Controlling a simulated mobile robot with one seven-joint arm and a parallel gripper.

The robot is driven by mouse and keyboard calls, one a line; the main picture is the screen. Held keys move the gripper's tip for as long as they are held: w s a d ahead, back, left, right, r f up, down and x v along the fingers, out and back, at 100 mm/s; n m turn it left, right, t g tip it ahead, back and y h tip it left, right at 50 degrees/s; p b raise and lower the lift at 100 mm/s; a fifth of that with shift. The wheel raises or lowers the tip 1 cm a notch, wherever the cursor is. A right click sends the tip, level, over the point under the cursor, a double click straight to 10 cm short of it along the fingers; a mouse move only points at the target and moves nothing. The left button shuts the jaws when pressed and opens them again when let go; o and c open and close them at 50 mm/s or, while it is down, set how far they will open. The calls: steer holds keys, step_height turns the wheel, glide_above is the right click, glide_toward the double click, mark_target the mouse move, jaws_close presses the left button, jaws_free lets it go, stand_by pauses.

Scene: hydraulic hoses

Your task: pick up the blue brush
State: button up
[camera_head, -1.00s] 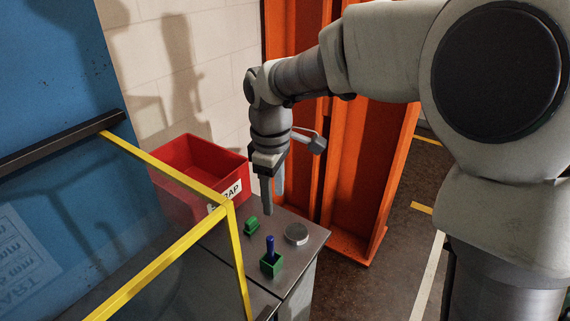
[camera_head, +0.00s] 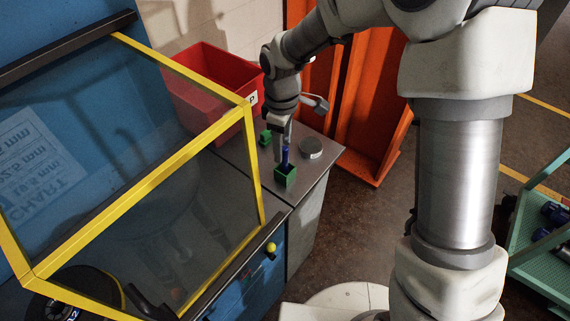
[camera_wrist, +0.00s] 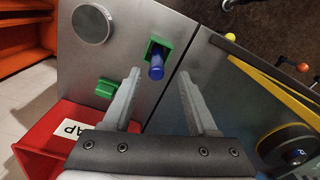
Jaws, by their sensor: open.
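The blue brush (camera_head: 285,157) stands upright in a small green holder (camera_head: 285,177) on the grey bench top. In the wrist view the blue brush (camera_wrist: 156,68) points toward the camera out of the green holder (camera_wrist: 163,46). My gripper (camera_head: 283,150) is open, with its fingers by the brush in the head view. In the wrist view my gripper (camera_wrist: 158,73) has its two fingers apart, and the brush shows in the gap between them, nearer the left finger. I cannot tell whether a finger touches it. The lower part of the brush is hidden in the holder.
A second green block (camera_head: 265,137) and a round grey disc (camera_head: 312,147) stand on the bench near the holder. A red bin (camera_head: 205,85) is behind. A yellow-framed clear panel (camera_head: 160,170) rises at the left. An orange steel frame (camera_head: 372,110) stands beyond the bench.

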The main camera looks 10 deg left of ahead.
mark_target(285, 157)
steer(key=f, duration=0.5)
steer(key=shift+w+d, duration=0.2)
steer(key=shift+d, duration=0.05)
jaws_close()
